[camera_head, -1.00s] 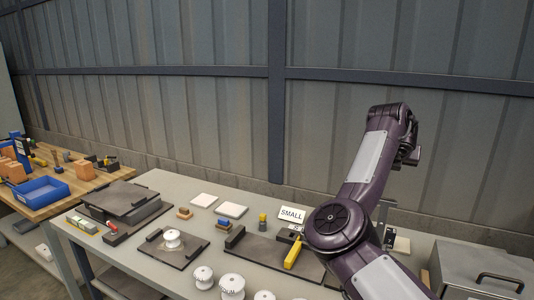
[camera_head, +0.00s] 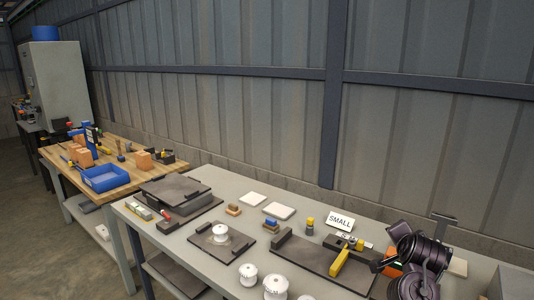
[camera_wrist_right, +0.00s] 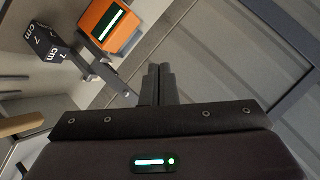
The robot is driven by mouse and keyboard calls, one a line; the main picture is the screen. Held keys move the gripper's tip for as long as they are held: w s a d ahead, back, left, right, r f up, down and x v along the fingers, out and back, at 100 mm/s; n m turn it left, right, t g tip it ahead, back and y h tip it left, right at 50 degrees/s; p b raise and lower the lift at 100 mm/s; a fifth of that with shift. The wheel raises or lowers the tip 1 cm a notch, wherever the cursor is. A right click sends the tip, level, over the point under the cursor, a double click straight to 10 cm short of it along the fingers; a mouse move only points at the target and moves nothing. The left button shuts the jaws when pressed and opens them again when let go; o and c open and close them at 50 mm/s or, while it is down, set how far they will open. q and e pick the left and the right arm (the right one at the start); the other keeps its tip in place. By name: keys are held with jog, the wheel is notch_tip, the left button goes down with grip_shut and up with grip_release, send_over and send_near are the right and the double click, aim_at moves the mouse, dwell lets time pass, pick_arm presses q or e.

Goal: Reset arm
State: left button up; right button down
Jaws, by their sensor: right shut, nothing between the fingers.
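My right arm (camera_head: 420,262) is low at the bottom right of the head view, its dark links bunched over the right part of the grey table (camera_head: 240,184). In the right wrist view my right gripper's two dark fingers (camera_wrist_right: 158,88) are together, with nothing between them. Its fingertips in the head view are hard to make out among the links. My left gripper is in neither view.
A white insulator (camera_head: 221,233) stands on a dark plate; others (camera_head: 248,274) stand near the front edge. A SMALL sign (camera_head: 340,221) and a yellow-handled fixture (camera_head: 340,262) are left of my arm. An orange device (camera_wrist_right: 108,24) and a block marked 7 cm (camera_wrist_right: 48,40) show in the wrist view.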

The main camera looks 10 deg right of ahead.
jog(key=s+a+f+n+g+y, duration=0.1)
jog(key=s+a+f+n+y, duration=0.1)
jog(key=s+a+f+n, duration=0.45)
jog(key=s+a+f+n+g+y, duration=0.1)
jog(key=s+a+f+n+y, duration=0.2)
jog(key=a, duration=0.6)
jog(key=s+a+f+n+g+y, duration=0.1)
jog(key=s+a+f+n+g, duration=0.1)
jog(key=s+a+f+n, duration=0.45)
jog(key=s+a+f+n+g+y, duration=0.1)
jog(key=s+a+n+g, duration=0.2)
jog(key=s+a, duration=0.45)
jog(key=s+d+f+g, duration=0.1)
jog(key=s+f, duration=0.1)
jog(key=f, duration=1.3)
jog(key=s+d+f, duration=0.1)
jog(key=f, duration=1.4)
jog(key=s+d+f+g, duration=0.1)
jog(key=s+d+f, duration=0.2)
jog(key=s+f, duration=1.4)
jog(key=s, duration=0.2)
jog(key=shift+s+f+h, duration=0.25)
jog(key=shift+s+h, duration=0.05)
jog(key=shift+s, duration=0.1)
jog(key=shift+s+d, duration=0.1)
